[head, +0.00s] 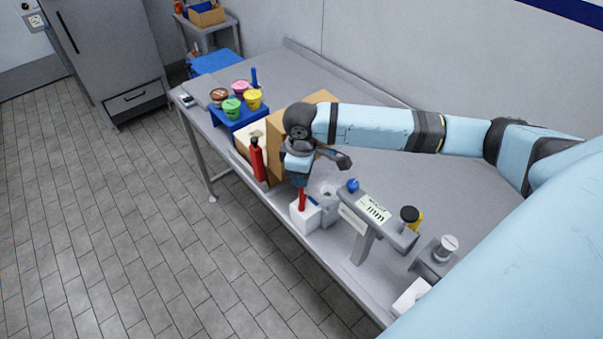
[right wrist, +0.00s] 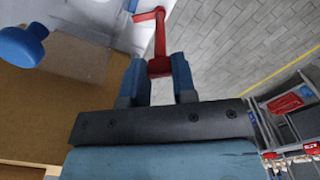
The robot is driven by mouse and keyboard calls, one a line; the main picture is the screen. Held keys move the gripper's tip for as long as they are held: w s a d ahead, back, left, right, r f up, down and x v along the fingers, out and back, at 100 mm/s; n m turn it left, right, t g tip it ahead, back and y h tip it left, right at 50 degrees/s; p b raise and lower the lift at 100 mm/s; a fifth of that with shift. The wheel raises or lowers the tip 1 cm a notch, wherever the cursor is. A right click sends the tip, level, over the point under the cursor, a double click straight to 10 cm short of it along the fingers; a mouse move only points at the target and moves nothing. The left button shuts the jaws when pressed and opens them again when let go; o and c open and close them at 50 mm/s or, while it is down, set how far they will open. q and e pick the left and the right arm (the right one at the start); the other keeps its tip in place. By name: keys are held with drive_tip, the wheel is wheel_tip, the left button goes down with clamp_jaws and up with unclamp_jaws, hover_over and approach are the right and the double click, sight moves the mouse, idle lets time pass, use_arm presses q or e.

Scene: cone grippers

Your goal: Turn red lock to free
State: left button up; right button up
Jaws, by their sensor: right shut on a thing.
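The red lock (head: 301,201) is a thin red lever standing on a white block (head: 305,218) near the table's front edge. It also shows in the right wrist view (right wrist: 160,35), with a bent end at the top. My right gripper (head: 300,184) points down from above the lever. In the right wrist view my right gripper's blue fingers (right wrist: 158,70) are shut on the near end of the red lever. The fingers hide part of that end. I cannot read any lock marking. My left gripper is not in view.
A grey stand (head: 366,240) with a label and a blue knob (head: 352,186) is just right of the block. A red bottle (head: 258,160) and a cardboard box (head: 280,140) stand left. Several coloured tubs sit on a blue riser (head: 240,122). The table's back is clear.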

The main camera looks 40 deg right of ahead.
drive_tip(key=n, duration=0.5)
drive_tip(key=shift+n, duration=0.3)
drive_tip(key=n, duration=0.4)
drive_tip(key=shift+n, duration=0.4)
drive_tip(key=o, duration=0.9)
